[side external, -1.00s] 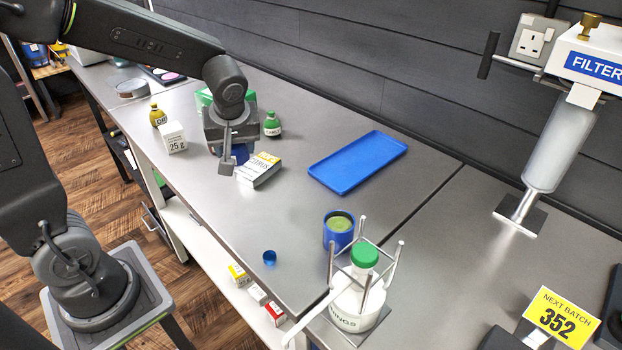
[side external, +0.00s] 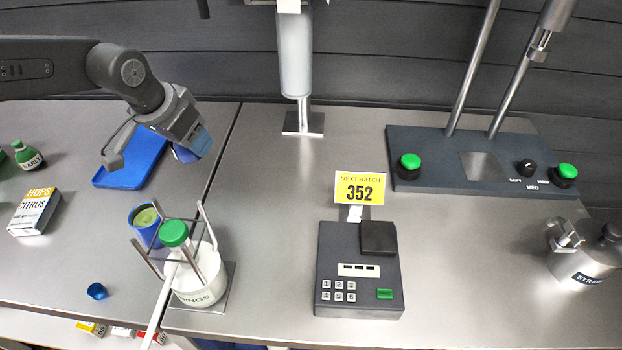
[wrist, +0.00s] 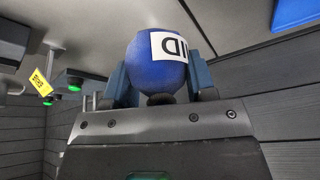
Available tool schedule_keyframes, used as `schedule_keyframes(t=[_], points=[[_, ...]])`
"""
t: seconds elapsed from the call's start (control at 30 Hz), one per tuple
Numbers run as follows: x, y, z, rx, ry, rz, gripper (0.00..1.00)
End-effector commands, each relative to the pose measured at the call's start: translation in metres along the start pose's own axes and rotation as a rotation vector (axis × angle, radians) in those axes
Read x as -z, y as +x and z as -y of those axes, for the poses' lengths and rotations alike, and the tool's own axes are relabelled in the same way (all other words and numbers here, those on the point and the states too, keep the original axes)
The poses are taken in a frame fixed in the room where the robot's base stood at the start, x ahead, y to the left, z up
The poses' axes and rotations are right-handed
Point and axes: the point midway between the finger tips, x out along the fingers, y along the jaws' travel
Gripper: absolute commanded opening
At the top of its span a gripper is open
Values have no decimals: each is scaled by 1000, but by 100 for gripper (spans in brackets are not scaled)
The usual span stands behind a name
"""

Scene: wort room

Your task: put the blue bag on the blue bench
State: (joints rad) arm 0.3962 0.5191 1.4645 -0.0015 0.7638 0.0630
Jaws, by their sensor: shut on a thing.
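My gripper (side external: 190,145) is shut on the blue bag (wrist: 156,62), a rounded blue thing with a white label whose letters are partly cut off. In the wrist view the bag sits between my two blue-grey fingers. In the side view only a little of the bag (side external: 182,154) shows behind a finger. My gripper is raised near the right end of a flat blue tray (side external: 117,179), which also shows in the wrist view (wrist: 295,12). No top is clearly a blue bench; the worktops are grey.
A hops box (side external: 35,212), a green bottle (side external: 27,156) and a small blue cap (side external: 97,291) are left. A keypad device (side external: 358,270) stands right.

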Motion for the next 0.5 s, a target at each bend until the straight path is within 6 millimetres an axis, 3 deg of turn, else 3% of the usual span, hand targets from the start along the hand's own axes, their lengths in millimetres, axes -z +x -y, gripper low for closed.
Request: schedule_keyframes(t=[0.1,0.27,0.5], points=[[12,7,-24,-43,104,-3,27],[18,15,-43,-65,159,-1,27],[19,46,-92,-65,165,-1,27]])
